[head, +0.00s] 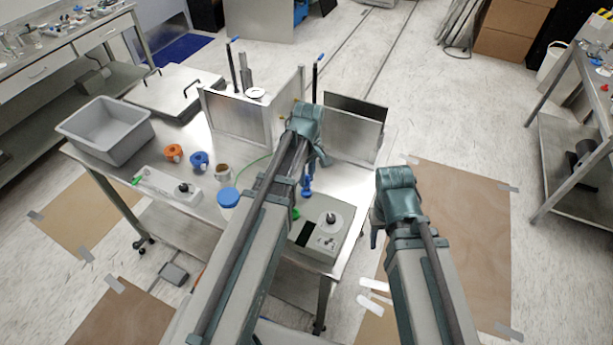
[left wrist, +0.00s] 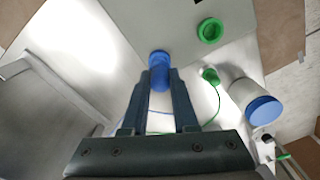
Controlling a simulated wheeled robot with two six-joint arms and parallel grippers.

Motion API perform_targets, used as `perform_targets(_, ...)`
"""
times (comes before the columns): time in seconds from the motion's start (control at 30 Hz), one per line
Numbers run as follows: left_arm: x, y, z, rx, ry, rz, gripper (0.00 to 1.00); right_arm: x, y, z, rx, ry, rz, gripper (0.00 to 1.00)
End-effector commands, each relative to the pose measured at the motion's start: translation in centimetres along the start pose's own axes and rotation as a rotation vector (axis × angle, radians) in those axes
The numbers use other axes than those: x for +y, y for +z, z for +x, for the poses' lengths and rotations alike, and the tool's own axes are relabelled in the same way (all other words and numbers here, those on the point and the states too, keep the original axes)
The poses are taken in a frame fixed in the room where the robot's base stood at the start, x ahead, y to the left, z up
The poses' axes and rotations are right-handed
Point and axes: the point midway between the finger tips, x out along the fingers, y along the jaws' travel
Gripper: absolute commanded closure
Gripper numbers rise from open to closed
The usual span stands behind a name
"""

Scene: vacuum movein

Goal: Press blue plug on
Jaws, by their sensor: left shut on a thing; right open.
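My left gripper (head: 316,160) is shut on the blue plug (head: 307,186), beside the grey control box (head: 322,250). In the left wrist view the blue plug (left wrist: 160,72) sits between the fingertips (left wrist: 160,84). Its far end meets the edge of the box face in the picture; I cannot tell whether it touches or is seated. A green ring (left wrist: 210,30) is on the box face, and a green plug (left wrist: 210,75) with a green cable is near it. My right gripper (head: 376,228) is open and empty, right of the table.
The steel table (head: 350,178) holds a grey bin (head: 105,130), a blue-lidded jar (head: 228,197), orange (head: 173,153) and blue (head: 199,161) fittings, and a white strip box (head: 165,186). An upright steel chamber (head: 240,115) and a panel (head: 352,136) stand behind my left gripper.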

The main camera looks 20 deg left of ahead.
Motion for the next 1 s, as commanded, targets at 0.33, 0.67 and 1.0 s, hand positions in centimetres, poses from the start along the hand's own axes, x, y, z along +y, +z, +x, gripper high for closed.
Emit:
perform_targets(0.33, 0.0, 0.0, 0.1, 0.000, 0.000, 0.000, 1.00, 0.0, 0.0, 0.1, 0.000, 0.000, 0.000, 0.50)
perform_targets(0.67, 0.0, 0.0, 0.6, 0.000, 0.000, 0.000, 1.00, -0.1, 0.0, 0.6, 0.000, 0.000, 0.000, 0.50)
perform_targets(1.0, 0.0, 0.0, 1.4, 0.000, 0.000, 0.000, 1.00, -0.1, -0.1, 1.4, 0.000, 0.000, 0.000, 0.50)
